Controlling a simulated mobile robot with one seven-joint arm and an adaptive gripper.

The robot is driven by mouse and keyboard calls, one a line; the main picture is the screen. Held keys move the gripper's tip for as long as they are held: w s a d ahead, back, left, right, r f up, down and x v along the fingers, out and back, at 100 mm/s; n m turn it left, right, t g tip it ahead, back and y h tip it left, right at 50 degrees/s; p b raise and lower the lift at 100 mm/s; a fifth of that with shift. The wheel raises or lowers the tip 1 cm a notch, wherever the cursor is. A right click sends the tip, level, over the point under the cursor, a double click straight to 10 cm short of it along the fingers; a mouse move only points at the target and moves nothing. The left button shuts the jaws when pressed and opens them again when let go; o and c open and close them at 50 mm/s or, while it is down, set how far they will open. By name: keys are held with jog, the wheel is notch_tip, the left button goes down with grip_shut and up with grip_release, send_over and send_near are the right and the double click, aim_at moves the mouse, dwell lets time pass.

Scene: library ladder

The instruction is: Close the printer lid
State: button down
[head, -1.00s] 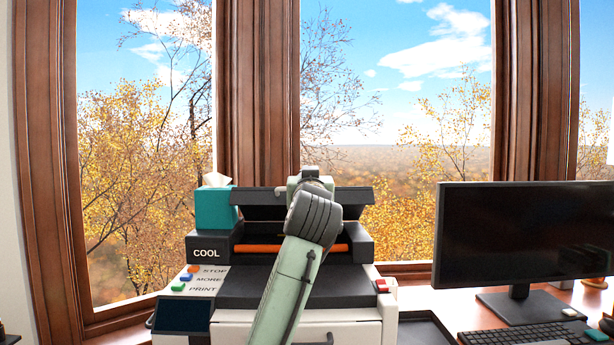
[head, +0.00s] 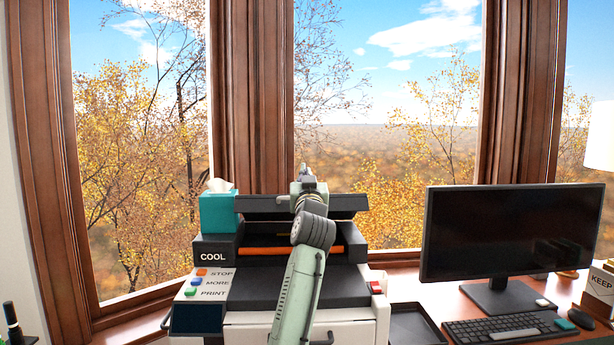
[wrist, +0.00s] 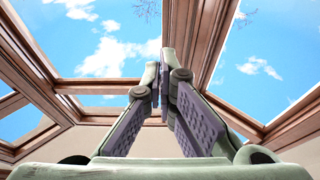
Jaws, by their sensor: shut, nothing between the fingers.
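The printer (head: 270,276) stands on the desk in the head view. Its dark lid (head: 262,205) is raised, with a gap below it where an orange bar (head: 262,250) shows. My arm reaches up across the printer's front and hides the middle of the lid. My gripper (head: 304,170) points upward, with its tip above the lid's top edge; I cannot tell if it touches the lid. In the wrist view my gripper (wrist: 160,80) has its fingers together and empty, with window frames and sky beyond. The printer is not seen there.
A teal tissue box (head: 218,212) sits on the printer's left, beside the lid. A monitor (head: 515,235) and keyboard (head: 515,329) are to the right. A dark tray (head: 415,325) lies close to the printer's right side. Tall wood-framed windows stand behind.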

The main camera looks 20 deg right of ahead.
jog(key=shift+w+f+p, duration=0.1)
jog(key=shift+f+p, duration=0.4)
jog(key=shift+f, duration=1.5)
